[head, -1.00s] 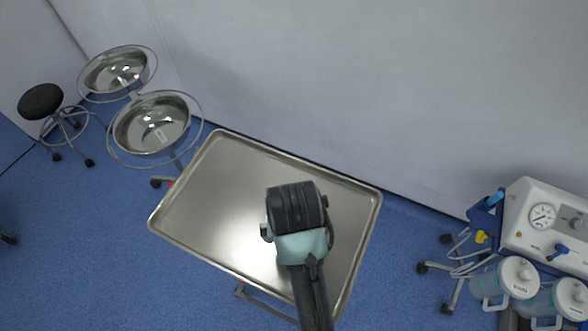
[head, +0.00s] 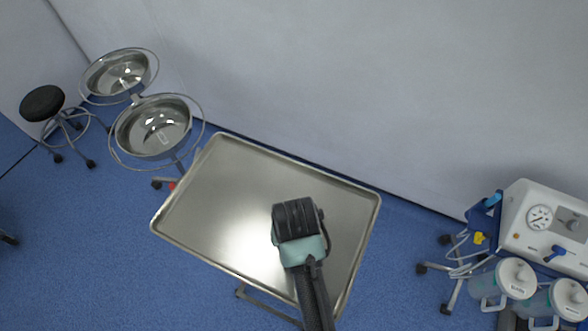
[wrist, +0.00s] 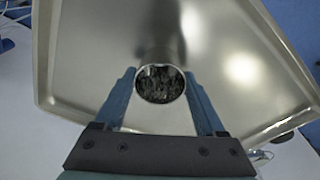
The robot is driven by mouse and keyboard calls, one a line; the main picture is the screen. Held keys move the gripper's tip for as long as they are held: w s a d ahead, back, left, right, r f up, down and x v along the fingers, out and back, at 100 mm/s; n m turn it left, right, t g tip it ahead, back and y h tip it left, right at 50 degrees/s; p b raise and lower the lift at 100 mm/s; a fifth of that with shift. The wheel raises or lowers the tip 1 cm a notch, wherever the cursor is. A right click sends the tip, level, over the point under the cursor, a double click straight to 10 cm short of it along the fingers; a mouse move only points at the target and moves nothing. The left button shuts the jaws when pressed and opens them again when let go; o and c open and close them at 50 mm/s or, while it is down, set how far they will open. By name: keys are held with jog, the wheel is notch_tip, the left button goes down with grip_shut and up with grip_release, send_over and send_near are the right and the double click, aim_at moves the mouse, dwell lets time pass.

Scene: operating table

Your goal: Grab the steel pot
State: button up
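The steel pot (wrist: 161,85) shows in the wrist view as a round, shiny rim with a dark, mottled inside. It stands on the metal tray (wrist: 80,60). My gripper (wrist: 160,74) is open, with one blue finger on each side of the pot. The fingertips are very close to its left and right sides; I cannot tell whether they touch. In the head view my gripper (head: 297,222) is over the right half of the tray (head: 215,200) and hides the pot.
Two steel basins on ring stands (head: 152,128) (head: 120,74) and a black stool (head: 43,102) stand left of the tray. A white machine with a gauge (head: 545,222) and lidded canisters (head: 514,278) stands at the right. A wall runs behind. The left part of the tray is bare.

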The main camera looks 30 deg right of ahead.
jog(key=c, duration=0.7)
jog(key=shift+r, duration=0.1)
jog(key=shift+c, duration=0.2)
